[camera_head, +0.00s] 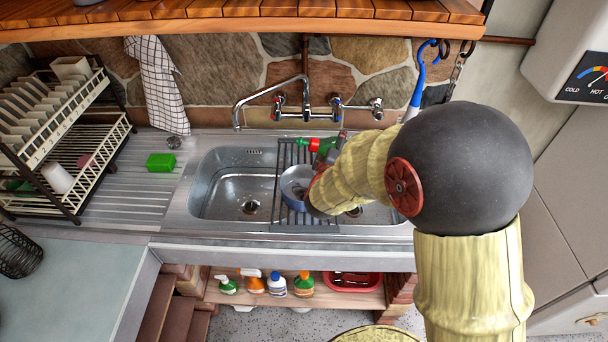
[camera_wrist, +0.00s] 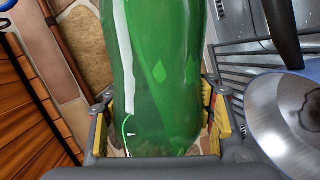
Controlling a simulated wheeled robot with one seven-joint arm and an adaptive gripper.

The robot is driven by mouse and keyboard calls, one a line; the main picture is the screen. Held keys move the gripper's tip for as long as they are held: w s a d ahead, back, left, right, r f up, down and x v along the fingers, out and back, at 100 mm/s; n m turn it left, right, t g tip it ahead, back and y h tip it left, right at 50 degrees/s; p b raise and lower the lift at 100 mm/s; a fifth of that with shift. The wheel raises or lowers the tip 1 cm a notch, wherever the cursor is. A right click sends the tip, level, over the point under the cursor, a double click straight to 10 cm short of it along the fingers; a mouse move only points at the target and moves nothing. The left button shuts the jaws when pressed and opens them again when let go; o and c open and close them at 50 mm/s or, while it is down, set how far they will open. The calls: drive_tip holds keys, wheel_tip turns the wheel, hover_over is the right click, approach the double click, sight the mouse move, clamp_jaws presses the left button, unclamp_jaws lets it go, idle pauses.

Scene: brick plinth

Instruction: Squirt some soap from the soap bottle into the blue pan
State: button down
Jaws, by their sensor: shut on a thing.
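My gripper (camera_wrist: 165,115) is shut on the green soap bottle (camera_wrist: 160,75), with a yellow-padded finger on each side of it in the wrist view. The blue pan (camera_head: 291,186) sits on the rack, partly hidden behind my arm. It also shows at the right of the wrist view (camera_wrist: 285,115), with a dark patch on its inner bottom. Whether that patch is soap I cannot tell.
The dark rack (camera_head: 283,160) spans the double sink, whose left basin (camera_head: 235,185) is empty. Taps (camera_head: 280,102) stand behind. A green sponge (camera_head: 160,163) lies on the drainboard, beside a dish rack (camera_head: 62,140) at left. A wooden shelf (camera_head: 250,25) overhangs the sink.

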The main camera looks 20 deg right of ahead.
drive_tip(key=shift+s+d+f+n, duration=0.1)
drive_tip(key=shift+d+f+n, duration=0.35)
drive_tip(key=shift+f+n, duration=0.25)
idle(1.5)
drive_tip(key=shift+f+n+t+h+b, duration=0.35)
drive_tip(key=shift+f+n+h, duration=0.25)
drive_tip(key=shift+f, duration=0.85)
idle(1.0)
drive_tip(key=shift+r+n+h+p, duration=0.15)
drive_tip(key=shift+n+h+p, duration=0.15)
drive_tip(key=shift+n+p, duration=0.5)
idle(2.5)
